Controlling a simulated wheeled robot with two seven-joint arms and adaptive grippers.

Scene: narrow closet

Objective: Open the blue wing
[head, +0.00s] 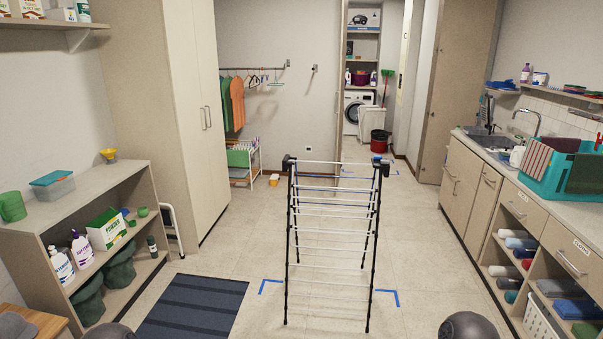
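A folding drying rack (333,232) with black legs and white rails stands upright in the middle of the floor. Its side panels appear to hang down, folded against the frame. A small blue part (377,159) shows at its top right corner, by a black joint; the top left joint (289,161) is dark. I cannot clearly tell which hanging panel is the blue wing. Neither of my grippers is in view; only rounded dark parts of mine show at the bottom edge.
Blue tape corners (386,297) mark the floor around the rack. A dark striped mat (194,308) lies to its left. An open shelf unit (92,198) stands left, a sink counter (555,205) right. A red-black bin (379,141) is behind.

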